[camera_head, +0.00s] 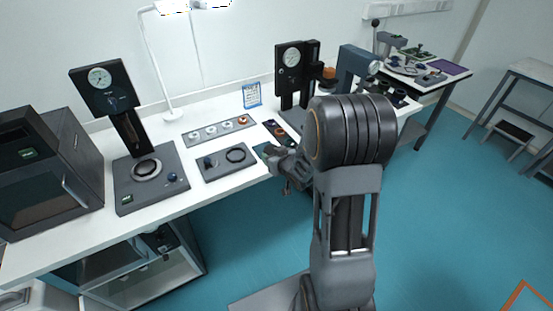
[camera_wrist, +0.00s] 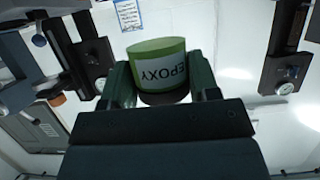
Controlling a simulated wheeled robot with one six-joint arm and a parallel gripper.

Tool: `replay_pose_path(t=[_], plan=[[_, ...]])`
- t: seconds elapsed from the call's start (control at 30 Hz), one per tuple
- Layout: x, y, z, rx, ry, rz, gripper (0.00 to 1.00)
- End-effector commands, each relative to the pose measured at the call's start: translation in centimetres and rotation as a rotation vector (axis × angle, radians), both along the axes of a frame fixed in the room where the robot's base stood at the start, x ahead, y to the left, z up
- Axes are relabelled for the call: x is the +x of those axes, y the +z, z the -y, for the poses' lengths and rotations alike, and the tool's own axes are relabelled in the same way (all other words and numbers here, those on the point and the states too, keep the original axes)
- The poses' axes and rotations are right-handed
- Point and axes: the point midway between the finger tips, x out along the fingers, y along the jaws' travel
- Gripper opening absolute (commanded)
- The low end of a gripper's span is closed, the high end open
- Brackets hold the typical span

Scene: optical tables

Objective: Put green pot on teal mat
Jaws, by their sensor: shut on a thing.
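The green pot (camera_wrist: 157,50) has a white label reading EPOXY. In the wrist view it sits between the two fingers of my gripper (camera_wrist: 160,78), which is shut on it. In the head view my gripper (camera_head: 281,158) is over the front edge of the white table, and I cannot make out the pot there. A small teal patch (camera_head: 261,149), apparently the teal mat, shows at the table's front edge just left of my gripper; my gripper and arm hide part of it. The height of the pot above the table cannot be told.
A grey plate with a black ring (camera_head: 226,162) lies left of my gripper. A black gauge stand (camera_head: 293,75) and a blue-grey press (camera_head: 352,69) stand behind and right.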

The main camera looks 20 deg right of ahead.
Motion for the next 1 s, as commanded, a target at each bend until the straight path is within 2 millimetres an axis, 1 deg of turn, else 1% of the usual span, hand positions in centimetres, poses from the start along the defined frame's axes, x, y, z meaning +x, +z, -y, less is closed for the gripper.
replay_pose_path(t=[0.03, 0.17, 0.2, 0.3, 0.4, 0.53, 0.77, 0.8, 1.0], plan=[[1.2, -0.5, 0.7, 0.001, -0.002, -0.003, 0.27], [3.8, -1.9, 2.3, 0.001, -0.002, -0.002, 0.27], [4.3, -2.7, 2.5, 0.002, 0.000, -0.004, 0.27], [5.4, -4.4, 3.2, 0.001, 0.001, -0.002, 0.27], [6.4, -5.6, 3.7, 0.001, 0.000, -0.001, 0.27], [7.2, -6.7, 4.1, 0.001, 0.000, 0.000, 0.27], [7.8, -7.6, 4.5, 0.000, 0.000, 0.001, 0.27], [8.1, -8.0, 4.6, 0.000, 0.001, 0.001, 0.27], [8.0, -10.1, 4.6, 0.001, 0.001, 0.000, 0.27]])
